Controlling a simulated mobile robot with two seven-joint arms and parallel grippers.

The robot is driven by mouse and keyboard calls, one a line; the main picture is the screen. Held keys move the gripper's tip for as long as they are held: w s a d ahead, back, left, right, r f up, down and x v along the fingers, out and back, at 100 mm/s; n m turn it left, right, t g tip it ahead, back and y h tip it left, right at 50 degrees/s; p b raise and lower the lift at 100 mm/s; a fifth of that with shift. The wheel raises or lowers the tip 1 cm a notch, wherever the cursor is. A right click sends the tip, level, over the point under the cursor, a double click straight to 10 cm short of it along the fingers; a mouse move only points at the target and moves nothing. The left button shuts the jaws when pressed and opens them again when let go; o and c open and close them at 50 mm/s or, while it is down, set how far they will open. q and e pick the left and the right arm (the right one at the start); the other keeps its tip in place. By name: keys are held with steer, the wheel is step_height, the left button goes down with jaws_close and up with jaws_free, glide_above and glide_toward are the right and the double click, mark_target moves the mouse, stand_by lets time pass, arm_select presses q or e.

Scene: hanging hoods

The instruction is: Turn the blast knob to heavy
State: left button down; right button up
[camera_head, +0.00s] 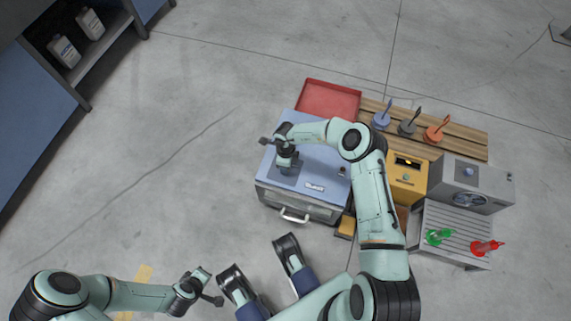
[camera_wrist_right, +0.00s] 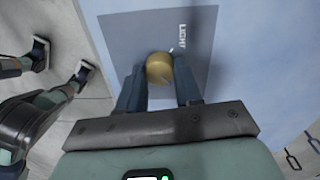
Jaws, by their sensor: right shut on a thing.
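The brass-coloured knob (camera_wrist_right: 160,68) sits on a grey panel (camera_wrist_right: 118,40) in the right wrist view. The word LIGHT is printed on the panel beside the knob, and a small white mark shows at the knob's edge. My right gripper (camera_wrist_right: 158,80) has its two dark fingers closed around the knob's sides. In the head view, my right gripper (camera_head: 287,163) is over the top of the blue cabinet (camera_head: 325,165) and hides the knob. No HEAVY label shows. My left gripper (camera_head: 212,294) hangs over the floor at lower left, empty; its jaw opening is unclear.
A red tray (camera_head: 330,98) is behind the cabinet. A wooden pallet (camera_head: 465,140) bears several coloured tools. A yellow box (camera_head: 407,178), a grey fan unit (camera_head: 470,185) and a slatted stand (camera_head: 450,220) with green and red tools are at right. The floor at left is clear.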

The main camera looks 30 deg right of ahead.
stand_by(0.3)
steer(key=o, duration=1)
steer(key=shift+o, duration=0.2)
step_height(320, 180, up, 5)
steer(key=shift+w+d+f+p, duration=0.1)
steer(key=shift+d+f+p, duration=0.1)
steer(key=shift+p, duration=0.5)
arm_select(q)
steer(key=s+d+r+g+h+p, duration=0.1)
steer(key=s+d+r+p, duration=0.1)
steer(key=s+r, duration=0.2)
steer(key=shift+s+d+r, duration=0.15)
steer(key=shift+s+d, duration=0.05)
steer(key=shift+d, duration=0.2)
arm_select(e)
step_height(320, 180, up, 9)
steer(key=shift+w, duration=0.15)
steer(key=shift+f, duration=0.15)
